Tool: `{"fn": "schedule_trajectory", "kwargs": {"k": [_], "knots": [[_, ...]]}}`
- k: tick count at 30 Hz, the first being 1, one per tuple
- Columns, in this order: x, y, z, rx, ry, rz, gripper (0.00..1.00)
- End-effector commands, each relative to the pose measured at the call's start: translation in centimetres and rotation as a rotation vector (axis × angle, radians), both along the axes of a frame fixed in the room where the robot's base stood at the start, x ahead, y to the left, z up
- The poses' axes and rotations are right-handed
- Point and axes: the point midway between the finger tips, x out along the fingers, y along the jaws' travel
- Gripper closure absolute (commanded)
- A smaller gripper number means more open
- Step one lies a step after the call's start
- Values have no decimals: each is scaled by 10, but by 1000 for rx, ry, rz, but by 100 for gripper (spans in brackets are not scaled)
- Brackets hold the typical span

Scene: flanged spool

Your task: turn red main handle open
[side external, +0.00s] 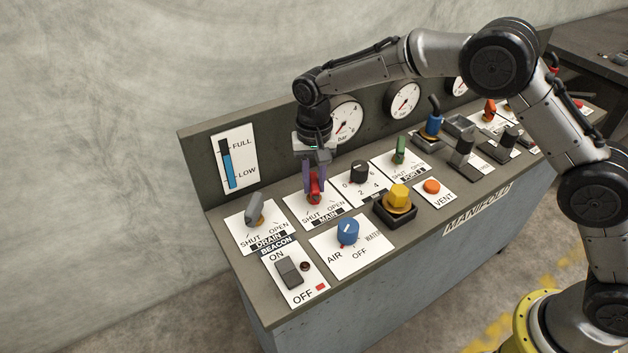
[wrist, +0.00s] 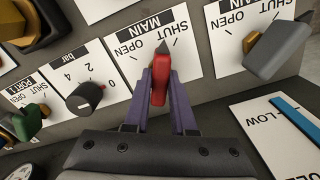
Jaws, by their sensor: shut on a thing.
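The red main handle (side external: 315,187) stands on its white plate marked SHUT, OPEN and MAIN (side external: 297,213) on the sloping panel. My gripper (side external: 314,186) comes down from above and is shut on the red handle. The fingers also show in the wrist view (wrist: 161,95), one on each side of it. In the side view the fingers hide part of the handle.
The grey DRAIN handle (side external: 255,209) is left of the main plate. A black 0-to-4 bar knob (side external: 359,172) and a green PORT handle (side external: 399,151) are to its right. A blue AIR/WATER knob (side external: 348,232) and a yellow knob (side external: 398,197) are in front. Gauges (side external: 346,119) line the backboard.

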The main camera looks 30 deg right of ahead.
Motion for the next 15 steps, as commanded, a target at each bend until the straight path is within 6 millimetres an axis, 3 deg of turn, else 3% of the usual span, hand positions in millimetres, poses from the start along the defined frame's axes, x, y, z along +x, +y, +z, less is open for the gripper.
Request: {"fn": "schedule_trajectory", "kwargs": {"k": [15], "knots": [[0,0,2,0,-2,492,100]]}}
